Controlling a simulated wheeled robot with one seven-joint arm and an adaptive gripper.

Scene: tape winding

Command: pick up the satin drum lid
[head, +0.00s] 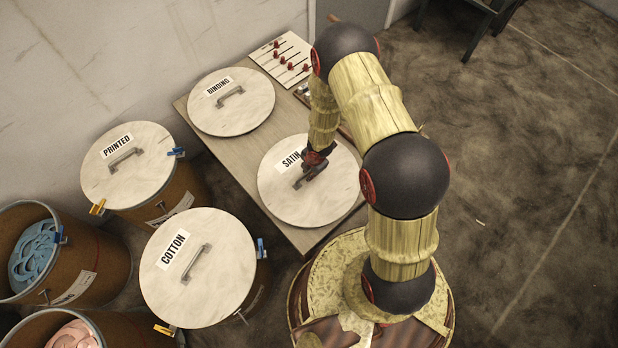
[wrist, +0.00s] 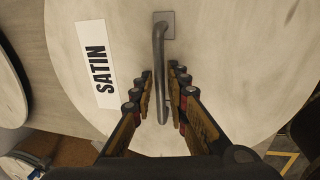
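The satin drum lid (head: 330,205) is a round, pale wooden disc with a "SATIN" label and a grey bar handle. It lies flat on the low table, and its surface fills much of the wrist view (wrist: 235,60). My gripper (head: 308,174) is over the lid, reaching down at the handle. In the wrist view, the two fingers (wrist: 163,82) stand on either side of the handle (wrist: 158,50), with narrow gaps showing beside the bar. The fingers look open around it. In the head view the gripper hides part of the handle and label.
The binding lid (head: 246,112) lies on the same table (head: 222,155), beside a board with red-ended pegs (head: 283,60). The printed (head: 145,170) and cotton (head: 215,285) lids sit on drums at left. Open drums hold blue (head: 35,252) and pink material.

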